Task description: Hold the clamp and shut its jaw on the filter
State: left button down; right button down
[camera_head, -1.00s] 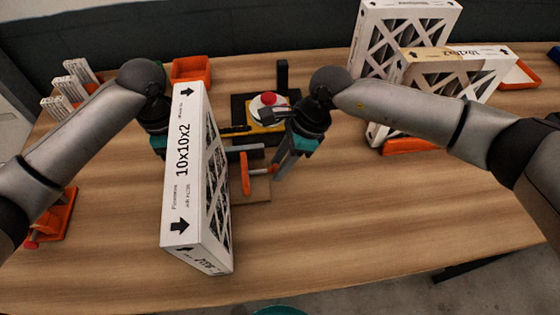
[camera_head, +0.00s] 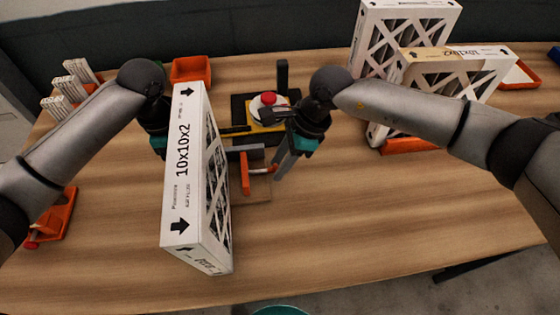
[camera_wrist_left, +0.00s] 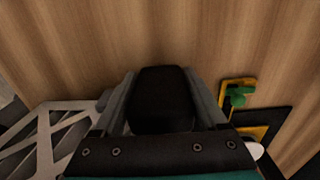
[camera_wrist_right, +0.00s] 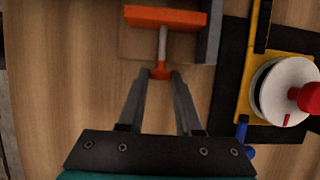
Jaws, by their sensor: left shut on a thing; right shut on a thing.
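The large white filter (camera_head: 181,175), marked 10x10x2, stands upright on the table left of centre. The clamp's orange jaw (camera_head: 245,172) and grey bar (camera_head: 245,148) are just right of it; the filter partly hides the clamp. My right gripper (camera_head: 276,172) is shut on the orange end of the clamp's rod, which the right wrist view shows between its fingertips (camera_wrist_right: 161,74), below the orange jaw (camera_wrist_right: 165,18). My left gripper (camera_wrist_left: 160,74) is shut on a black block (camera_wrist_left: 162,103); its fingers are behind the filter in the head view. I cannot tell what the block belongs to.
A fixture with a red-and-white knob (camera_head: 267,103) stands behind the clamp. More filters (camera_head: 420,65) stand at the back right. An orange bin (camera_head: 191,69) is at the back left, an orange holder (camera_head: 55,215) at the left edge. The table's front right is clear.

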jog(key=shift+s+a, duration=0.2)
jog(key=shift+a, duration=0.75)
jog(key=shift+s+a, duration=0.15)
jog(key=shift+a, duration=0.8)
jog(key=c, duration=0.6)
grip_release()
jog(key=shift+d, duration=0.1)
jog(key=v, duration=1.2)
pick_arm(q)
grip_release()
